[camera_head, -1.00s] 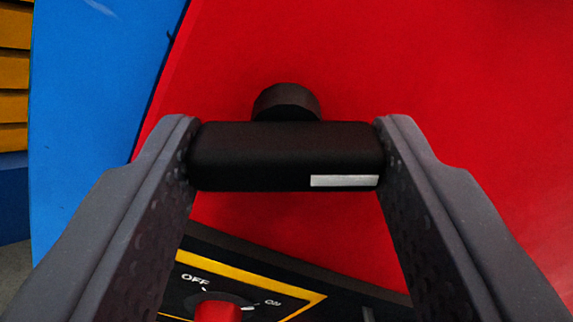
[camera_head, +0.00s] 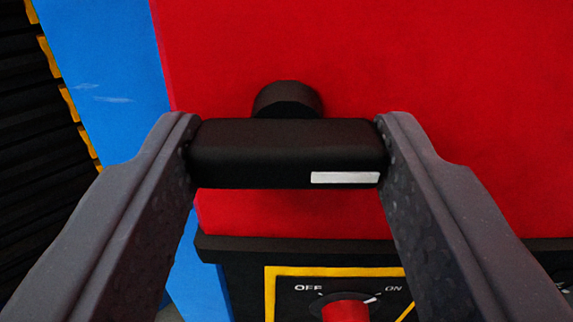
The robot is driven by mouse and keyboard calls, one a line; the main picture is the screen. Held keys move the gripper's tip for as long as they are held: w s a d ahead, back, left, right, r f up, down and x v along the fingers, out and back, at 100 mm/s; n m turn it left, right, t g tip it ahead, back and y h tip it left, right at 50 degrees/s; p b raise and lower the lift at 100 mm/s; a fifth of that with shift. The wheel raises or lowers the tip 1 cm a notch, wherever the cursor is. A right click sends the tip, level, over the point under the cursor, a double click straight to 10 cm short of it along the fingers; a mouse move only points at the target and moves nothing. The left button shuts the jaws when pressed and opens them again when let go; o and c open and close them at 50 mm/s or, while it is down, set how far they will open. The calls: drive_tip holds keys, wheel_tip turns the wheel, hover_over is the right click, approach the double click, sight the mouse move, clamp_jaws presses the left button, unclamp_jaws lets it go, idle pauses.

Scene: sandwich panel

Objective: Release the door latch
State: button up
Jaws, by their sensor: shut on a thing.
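The door latch handle (camera_head: 250,155) is a black bar with a white label at its lower right. A round black knob or pivot (camera_head: 287,99) sits behind it against the red door panel (camera_head: 450,90). My gripper (camera_head: 286,152) is shut on the two ends of the bar, one finger at each end. The bar lies level in the picture and roughly parallel to the black panel's top edge below. Whether the latch is released cannot be told.
Below is a black control panel (camera_head: 245,262) with a yellow outline and a red OFF/ON switch (camera_head: 345,310). At left are a blue panel (camera_head: 110,70) and dark slats with yellow edges (camera_head: 30,150). My fingers hide part of the control panel.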

drive_tip(key=shift+m, duration=0.4)
drive_tip(key=o, duration=1)
drive_tip(key=shift+s, duration=0.1)
drive_tip(key=s+d+b, duration=0.1)
drive_tip(key=s, duration=1.2)
drive_tip(key=shift+s, duration=0.25)
drive_tip(key=shift+f, duration=0.1)
drive_tip(key=s+d+r+g+h, duration=0.1)
drive_tip(key=s+d+r+g, duration=0.1)
drive_tip(key=s+r, duration=0.9)
wheel_tip(320, 180, up, 2)
drive_tip(key=shift+d+r+m+g+b, duration=0.15)
drive_tip(key=shift+r+m+g+b, duration=0.05)
drive_tip(key=shift+m+g+b, duration=0.1)
